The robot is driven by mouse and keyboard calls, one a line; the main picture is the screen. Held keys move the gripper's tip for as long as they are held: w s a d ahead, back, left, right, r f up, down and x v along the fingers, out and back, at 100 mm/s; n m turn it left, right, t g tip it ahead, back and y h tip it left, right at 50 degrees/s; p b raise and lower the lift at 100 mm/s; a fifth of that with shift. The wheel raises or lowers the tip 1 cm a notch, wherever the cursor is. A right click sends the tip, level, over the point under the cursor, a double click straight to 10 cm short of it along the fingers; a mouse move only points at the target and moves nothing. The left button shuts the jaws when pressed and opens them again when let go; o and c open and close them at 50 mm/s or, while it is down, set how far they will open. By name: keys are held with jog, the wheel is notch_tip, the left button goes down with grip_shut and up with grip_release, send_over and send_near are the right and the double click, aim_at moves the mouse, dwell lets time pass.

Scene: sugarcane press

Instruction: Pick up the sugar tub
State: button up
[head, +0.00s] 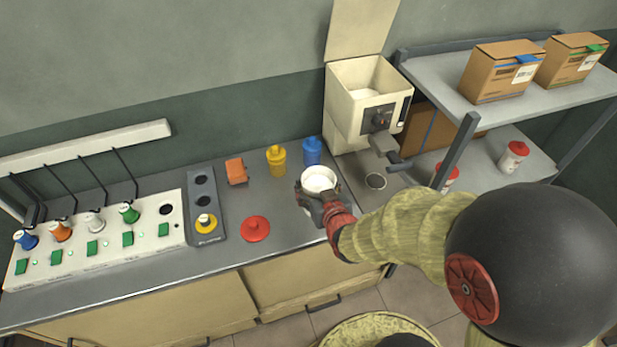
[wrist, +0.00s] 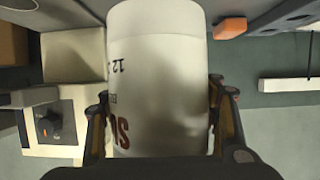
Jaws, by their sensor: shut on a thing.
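The sugar tub (head: 319,179) is a white, open-topped round tub near the front of the grey counter, with white contents showing in the head view. My gripper (head: 320,197) is shut on it from the front, with a finger on each side. In the wrist view the tub (wrist: 160,75) fills the middle between the fingers, its partly covered printed label appearing upside down. The tub looks upright; its base is hidden in the head view, so I cannot tell if it touches the counter. A red lid (head: 255,229) lies on the counter to the left.
Yellow (head: 276,161) and blue (head: 312,151) bottles and an orange block (head: 236,171) stand behind. A dispenser (head: 362,105) with an open top is at the back right, beside shelves (head: 460,100) with boxes. A switch panel (head: 95,245) fills the left.

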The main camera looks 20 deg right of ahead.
aim_at(316, 183)
jog(key=shift+d+p+v, duration=0.2)
jog(key=shift+p+v, duration=0.15)
jog(key=shift+v, duration=1)
jog(key=shift+d+p+v, duration=0.2)
jog(key=shift+p+v, duration=0.15)
jog(key=shift+v, duration=0.95)
jog(key=shift+r, duration=0.1)
